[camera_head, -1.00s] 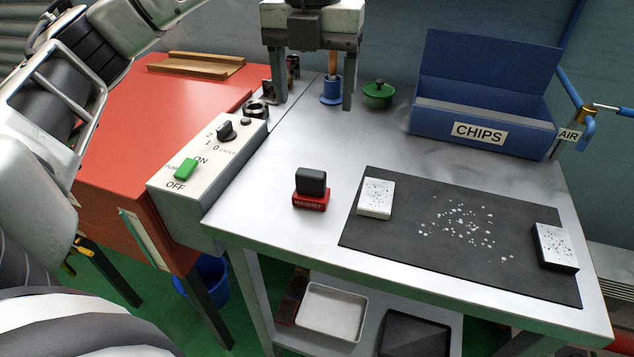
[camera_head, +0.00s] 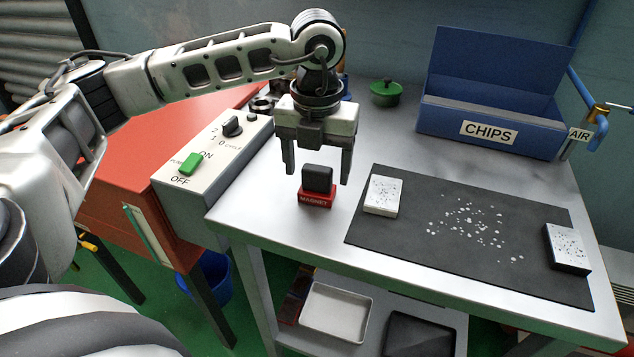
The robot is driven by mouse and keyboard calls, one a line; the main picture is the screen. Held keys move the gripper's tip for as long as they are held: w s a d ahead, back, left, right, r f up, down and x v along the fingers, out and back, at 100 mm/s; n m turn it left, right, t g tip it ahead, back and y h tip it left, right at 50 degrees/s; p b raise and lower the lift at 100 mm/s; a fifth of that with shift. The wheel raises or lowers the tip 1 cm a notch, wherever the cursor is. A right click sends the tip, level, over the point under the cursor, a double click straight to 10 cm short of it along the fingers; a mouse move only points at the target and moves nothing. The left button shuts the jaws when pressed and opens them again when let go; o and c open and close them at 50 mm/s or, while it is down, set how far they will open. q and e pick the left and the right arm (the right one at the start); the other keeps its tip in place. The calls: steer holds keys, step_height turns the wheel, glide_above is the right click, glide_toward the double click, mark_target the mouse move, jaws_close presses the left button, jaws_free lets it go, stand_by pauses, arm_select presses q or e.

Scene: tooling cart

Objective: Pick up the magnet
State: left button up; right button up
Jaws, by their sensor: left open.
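The magnet (camera_head: 317,180) is a dark rounded block on a red base labelled MAGNET. It stands upright on the metal cart top, left of the black mat. My left gripper (camera_head: 318,176) is open, pointing down, with its two fingers spread to the left and right of the magnet's top. I cannot tell how far the fingertips are from the magnet in depth. My right gripper is not in view.
A black mat (camera_head: 400,240) carries a white speckled block (camera_head: 383,196), scattered chips and a dark-sided speckled block (camera_head: 567,248). The blue CHIPS box (camera_head: 440,122) and green pot (camera_head: 385,94) stand behind. A control box (camera_head: 165,186) is at left.

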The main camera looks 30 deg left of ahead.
arm_select(q)
steer(key=shift+f, duration=0.65)
steer(key=c, duration=1.2)
steer(key=shift+c, duration=0.2)
steer(key=shift+r, duration=0.25)
